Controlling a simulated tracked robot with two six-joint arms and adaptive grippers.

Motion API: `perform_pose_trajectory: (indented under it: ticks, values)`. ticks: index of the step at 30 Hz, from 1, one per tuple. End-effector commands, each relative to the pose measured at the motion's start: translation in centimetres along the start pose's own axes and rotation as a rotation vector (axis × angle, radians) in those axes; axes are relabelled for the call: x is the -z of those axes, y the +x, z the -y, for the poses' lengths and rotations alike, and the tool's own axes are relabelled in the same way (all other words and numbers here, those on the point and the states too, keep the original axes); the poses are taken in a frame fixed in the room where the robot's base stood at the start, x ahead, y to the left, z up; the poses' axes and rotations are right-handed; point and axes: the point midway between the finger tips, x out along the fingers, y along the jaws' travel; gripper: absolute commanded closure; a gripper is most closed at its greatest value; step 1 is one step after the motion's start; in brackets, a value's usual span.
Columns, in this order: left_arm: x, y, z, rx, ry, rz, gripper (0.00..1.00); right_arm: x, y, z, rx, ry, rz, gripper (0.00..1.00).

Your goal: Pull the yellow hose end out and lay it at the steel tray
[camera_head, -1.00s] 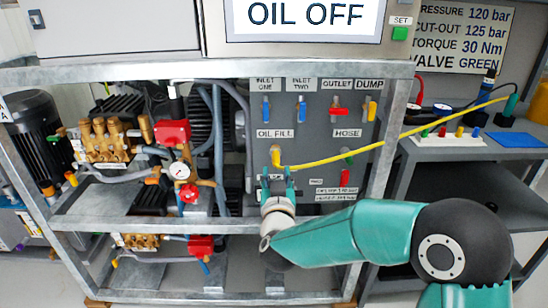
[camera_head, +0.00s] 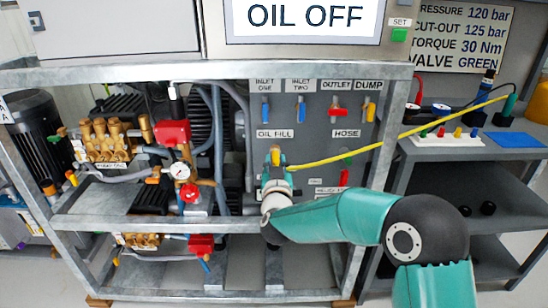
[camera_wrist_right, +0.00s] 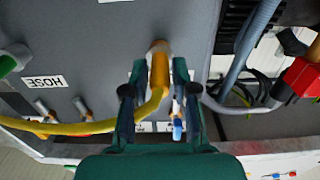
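The yellow hose end (camera_head: 276,156) is at the grey panel's oil fill port. In the right wrist view, the hose end (camera_wrist_right: 159,75) meets the panel between my fingers and the hose bends away left. My right gripper (camera_head: 276,163) is at the hose end, with a finger on either side. In the wrist view my right gripper (camera_wrist_right: 160,82) looks open, with narrow gaps beside the hose. My left gripper is not in view. I cannot clearly pick out a steel tray.
The yellow hose (camera_head: 400,136) runs taut across the rack's right post (camera_head: 392,130) to the side bench. A white block with coloured knobs (camera_head: 446,141) and a blue mat (camera_head: 514,139) lie there. The pressure gauge (camera_head: 180,171) and red valves stand left of my gripper.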

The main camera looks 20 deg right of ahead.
Motion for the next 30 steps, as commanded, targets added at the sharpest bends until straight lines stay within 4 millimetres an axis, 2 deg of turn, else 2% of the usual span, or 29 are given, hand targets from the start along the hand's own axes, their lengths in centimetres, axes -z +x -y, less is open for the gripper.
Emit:
perform_pose_trajectory:
  ticks: [1, 3, 4, 16, 30]
  values:
    - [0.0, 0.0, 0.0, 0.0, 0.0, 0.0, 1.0, 0.0, 0.0, 0.0, 0.0, 0.0, 0.0, 0.86]
    - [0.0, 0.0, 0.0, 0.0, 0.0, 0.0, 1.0, 0.0, 0.0, 0.0, 0.0, 0.0, 0.0, 0.98]
    - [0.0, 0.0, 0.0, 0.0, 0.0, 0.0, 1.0, 0.0, 0.0, 0.0, 0.001, 0.0, 0.0, 1.0]
    - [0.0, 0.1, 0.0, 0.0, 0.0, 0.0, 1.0, 0.0, -0.2, 0.1, 0.001, 0.0, -0.001, 1.0]
    - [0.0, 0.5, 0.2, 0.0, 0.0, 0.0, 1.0, 0.0, -1.6, 0.1, 0.002, 0.0, -0.001, 1.0]
